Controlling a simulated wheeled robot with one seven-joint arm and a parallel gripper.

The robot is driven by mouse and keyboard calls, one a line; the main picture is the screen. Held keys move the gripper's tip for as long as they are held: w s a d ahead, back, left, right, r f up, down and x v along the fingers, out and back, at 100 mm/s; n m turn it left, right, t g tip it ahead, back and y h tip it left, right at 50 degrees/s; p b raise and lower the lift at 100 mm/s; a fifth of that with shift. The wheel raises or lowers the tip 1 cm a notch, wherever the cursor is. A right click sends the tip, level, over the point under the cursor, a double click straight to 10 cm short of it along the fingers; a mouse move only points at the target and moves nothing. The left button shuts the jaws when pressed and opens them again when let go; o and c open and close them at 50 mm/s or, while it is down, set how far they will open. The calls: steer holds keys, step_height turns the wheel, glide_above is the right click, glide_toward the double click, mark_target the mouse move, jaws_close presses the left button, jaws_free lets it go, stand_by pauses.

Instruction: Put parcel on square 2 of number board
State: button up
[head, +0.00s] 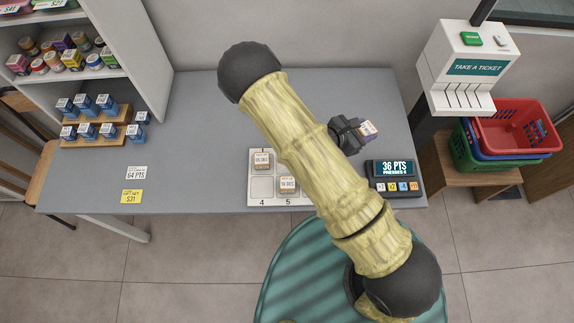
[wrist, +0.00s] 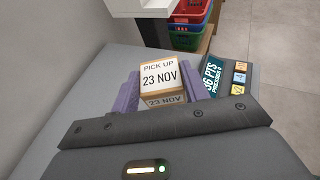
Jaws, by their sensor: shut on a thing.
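My gripper (head: 355,134) is shut on a small parcel (head: 368,128) to the right of my arm, over the right part of the grey counter. In the wrist view the parcel (wrist: 162,80) is a brown box with a white label reading "PICK UP 23 NOV", between the purple fingers (wrist: 160,92). The number board (head: 256,190) is a white grid near the counter's front edge, with 4 and 5 readable on its front row. Two parcels stand on it: one in the back left square (head: 261,160), one on square 5 (head: 287,185). My arm hides its right part, and square 2 cannot be made out.
A points device (head: 395,172) reading "36 PTS" stands right of the board. A ticket machine (head: 462,70) and stacked baskets (head: 510,125) are further right. Blue boxes (head: 85,130) on wooden steps and two cards (head: 134,180) are at left. The left-middle counter is clear.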

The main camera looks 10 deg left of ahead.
steer(key=s+a+f+n+t+y+b, duration=0.1)
steer(key=s+a+f+b, duration=0.1)
steer(key=a+b, duration=0.4)
steer(key=s+a+f+n+t+y+b, duration=0.1)
steer(key=s+a+b, duration=0.4)
steer(key=a, duration=1.1)
step_height(320, 180, down, 2)
steer(key=shift+f+n+y+b, duration=0.1)
steer(key=shift+n+y+b, duration=0.5)
steer(key=shift+n+b, duration=0.15)
steer(key=shift+a, duration=0.2)
steer(key=f, duration=0.5)
steer(key=shift+s+d+p, duration=0.15)
steer(key=shift+s+p, duration=0.05)
steer(key=shift+p, duration=0.15)
steer(key=shift+f, duration=0.35)
steer(key=shift+f+p, duration=0.3)
steer(key=shift+f, duration=1.8)
